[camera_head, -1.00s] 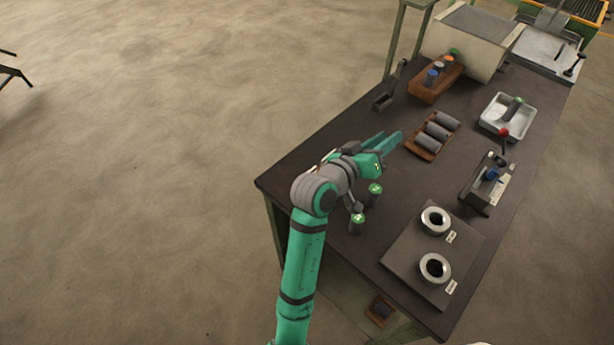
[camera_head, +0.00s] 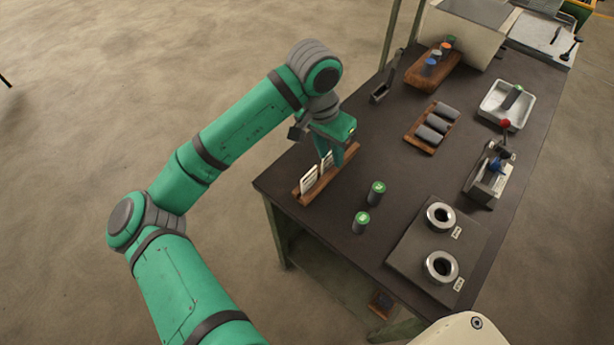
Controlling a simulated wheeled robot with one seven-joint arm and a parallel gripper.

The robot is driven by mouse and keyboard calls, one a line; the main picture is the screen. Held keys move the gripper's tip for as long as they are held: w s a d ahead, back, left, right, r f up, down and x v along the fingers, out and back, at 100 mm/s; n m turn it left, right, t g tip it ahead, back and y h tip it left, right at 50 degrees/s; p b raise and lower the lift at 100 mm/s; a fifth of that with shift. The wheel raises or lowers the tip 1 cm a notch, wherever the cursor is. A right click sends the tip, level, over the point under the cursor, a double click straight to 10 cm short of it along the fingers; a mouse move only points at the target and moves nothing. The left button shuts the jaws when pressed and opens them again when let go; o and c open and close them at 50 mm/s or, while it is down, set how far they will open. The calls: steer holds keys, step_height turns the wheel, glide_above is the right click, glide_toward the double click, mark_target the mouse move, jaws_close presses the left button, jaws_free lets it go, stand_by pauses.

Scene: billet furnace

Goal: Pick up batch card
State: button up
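White batch cards stand upright in a wooden rack (camera_head: 318,186) near the left edge of the dark workbench. One card (camera_head: 309,179) shows clearly at the front. Another card (camera_head: 327,160) stands behind it, close to my gripper and partly hidden. My gripper (camera_head: 338,158) points down over the far part of the rack, with its green fingers beside the cards. I cannot tell whether the fingers touch a card or how far apart they are, as they overlap in this view.
Two dark cylinders with green tops (camera_head: 361,220) stand right of the rack. A grey plate (camera_head: 412,262) with two metal rings lies at the front. A wooden tray of grey billets (camera_head: 421,148), a white tray (camera_head: 483,104) and a red-knobbed fixture (camera_head: 481,190) stand farther off.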

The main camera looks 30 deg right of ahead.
mark_target(309, 173)
steer(key=a, duration=0.1)
steer(key=w+a+y, duration=0.1)
steer(key=a+r+y, duration=0.1)
steer(key=a, duration=0.1)
steer(key=shift+w+a, duration=0.1)
steer(key=shift+w, duration=0.3)
steer(key=shift+w+a+f, duration=0.1)
steer(key=shift+a+f, duration=0.05)
steer(key=shift+f, duration=0.1)
step_height(309, 173, down, 10)
steer(key=shift+f, duration=0.1)
jaws_close()
